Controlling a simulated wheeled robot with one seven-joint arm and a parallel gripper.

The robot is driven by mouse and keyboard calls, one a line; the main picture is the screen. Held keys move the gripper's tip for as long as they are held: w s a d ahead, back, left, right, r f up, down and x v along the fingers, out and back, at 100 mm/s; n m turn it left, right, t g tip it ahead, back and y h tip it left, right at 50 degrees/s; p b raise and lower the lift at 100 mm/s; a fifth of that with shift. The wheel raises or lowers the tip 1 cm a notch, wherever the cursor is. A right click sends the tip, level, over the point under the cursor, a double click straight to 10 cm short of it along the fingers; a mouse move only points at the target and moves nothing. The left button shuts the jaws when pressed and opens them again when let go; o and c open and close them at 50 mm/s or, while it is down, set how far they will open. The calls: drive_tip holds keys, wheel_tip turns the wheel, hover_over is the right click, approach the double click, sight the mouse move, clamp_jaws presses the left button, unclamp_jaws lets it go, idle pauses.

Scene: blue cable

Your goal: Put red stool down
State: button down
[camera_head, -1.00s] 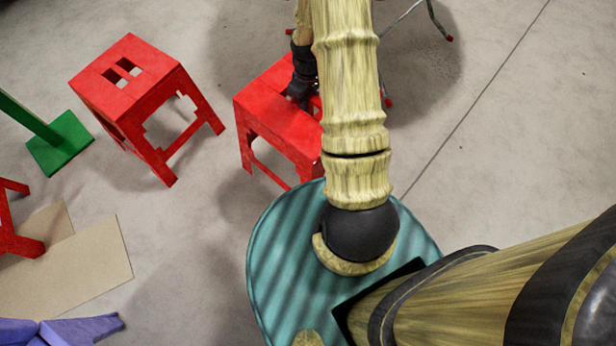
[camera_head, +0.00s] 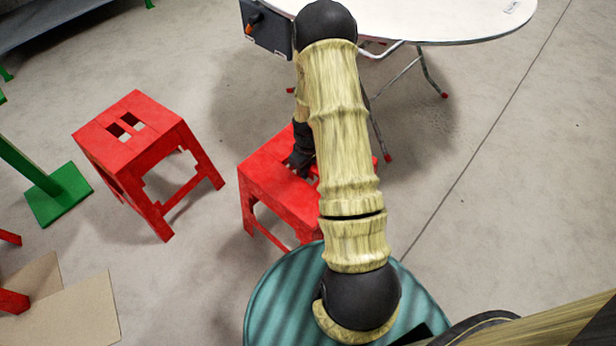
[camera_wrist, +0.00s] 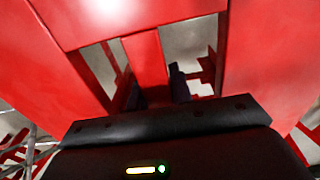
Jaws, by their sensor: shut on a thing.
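A red stool (camera_head: 272,186) stands upright in the middle of the head view, partly hidden behind my arm. My gripper (camera_head: 303,160) is at the top of this stool and is shut on it. In the wrist view, the red seat (camera_wrist: 55,65) fills most of the picture. My gripper's dark fingers (camera_wrist: 160,92) reach into the seat's slots, one on each side of the red bar (camera_wrist: 148,55). Whether all of the stool's feet touch the floor cannot be told.
A second red stool (camera_head: 140,150) stands just to the left. A green post base (camera_head: 60,195) and flat cardboard (camera_head: 65,315) lie further left. Bare floor (camera_head: 510,200) lies to the right.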

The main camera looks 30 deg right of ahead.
drive_tip(key=shift+f+b, duration=0.7)
drive_tip(key=shift+f, duration=1.2)
drive_tip(key=c, duration=1.3)
unclamp_jaws()
drive_tip(key=shift+o, duration=0.2)
wheel_tip(320, 180, up, 12)
drive_tip(key=p, duration=0.4)
